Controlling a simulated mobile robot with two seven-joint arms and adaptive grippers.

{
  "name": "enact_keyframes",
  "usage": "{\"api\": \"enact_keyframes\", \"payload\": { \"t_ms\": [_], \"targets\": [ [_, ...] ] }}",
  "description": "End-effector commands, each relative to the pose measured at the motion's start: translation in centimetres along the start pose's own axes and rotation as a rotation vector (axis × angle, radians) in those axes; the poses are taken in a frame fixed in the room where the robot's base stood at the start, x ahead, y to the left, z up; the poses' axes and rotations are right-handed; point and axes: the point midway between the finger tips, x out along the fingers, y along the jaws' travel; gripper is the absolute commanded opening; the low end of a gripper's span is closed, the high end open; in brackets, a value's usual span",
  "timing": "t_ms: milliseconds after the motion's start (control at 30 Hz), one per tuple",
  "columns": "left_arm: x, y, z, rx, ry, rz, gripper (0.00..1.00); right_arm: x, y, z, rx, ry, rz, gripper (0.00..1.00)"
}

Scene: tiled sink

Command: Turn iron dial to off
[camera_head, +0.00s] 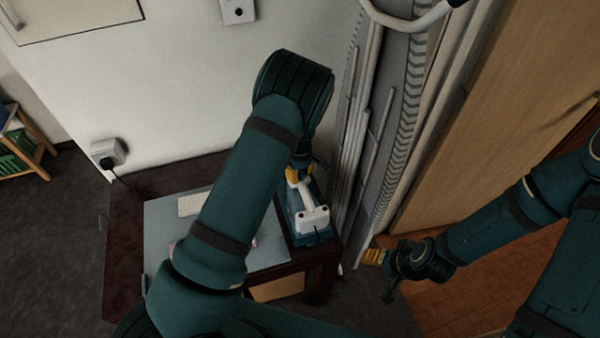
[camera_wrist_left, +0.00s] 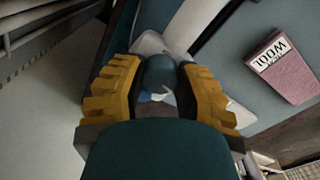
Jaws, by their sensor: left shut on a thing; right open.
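The iron (camera_head: 313,219), white with a blue-teal base, sits at the right end of a small dark table. My left gripper (camera_head: 293,174) reaches down to the far end of the iron from above. In the left wrist view, its yellow fingers (camera_wrist_left: 156,82) are shut on a rounded teal part, which looks like the iron dial (camera_wrist_left: 158,74), with the iron's white body (camera_wrist_left: 148,44) around it. The dial's marking and setting cannot be read. My right gripper (camera_head: 372,257) is open and empty, right of the table and apart from the iron.
The dark table (camera_head: 124,250) carries a grey-blue mat (camera_head: 160,236) and a pale block (camera_head: 194,203). A pink item labelled wool (camera_wrist_left: 286,68) lies on the mat. Folded grey boards and poles (camera_head: 377,150) stand close right of the iron. A wall socket (camera_head: 107,152) has a cable.

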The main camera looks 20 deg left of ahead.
Motion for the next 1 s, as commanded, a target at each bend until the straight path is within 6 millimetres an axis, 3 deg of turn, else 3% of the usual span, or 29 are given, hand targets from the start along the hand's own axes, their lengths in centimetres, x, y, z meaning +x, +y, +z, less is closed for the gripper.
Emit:
{"api": "enact_keyframes", "payload": {
  "t_ms": [733, 767, 833, 867, 1000],
  "targets": [
    [0.0, -0.13, -0.2, -0.093, 0.003, -0.001, 0.0, 0.01, 0.0, 0.02, 0.0, 0.0, 0.0, 0.6],
    [0.0, -0.13, -0.2, -0.093, 0.003, -0.001, 0.38, 0.01, 0.0, 0.02, 0.0, 0.0, 0.0, 0.6],
    [0.01, -0.13, -0.18, -0.093, 0.003, -0.001, 0.62, 0.01, 0.01, 0.02, 0.0, 0.0, 0.0, 0.6],
    [0.01, -0.12, -0.17, -0.093, 0.003, -0.001, 0.67, 0.01, 0.01, 0.02, 0.0, 0.0, 0.0, 0.6],
    [0.01, -0.09, -0.1, -0.092, 0.001, -0.001, 0.67, 0.0, 0.0, 0.01, 0.0, 0.0, 0.0, 0.6]
  ]
}}
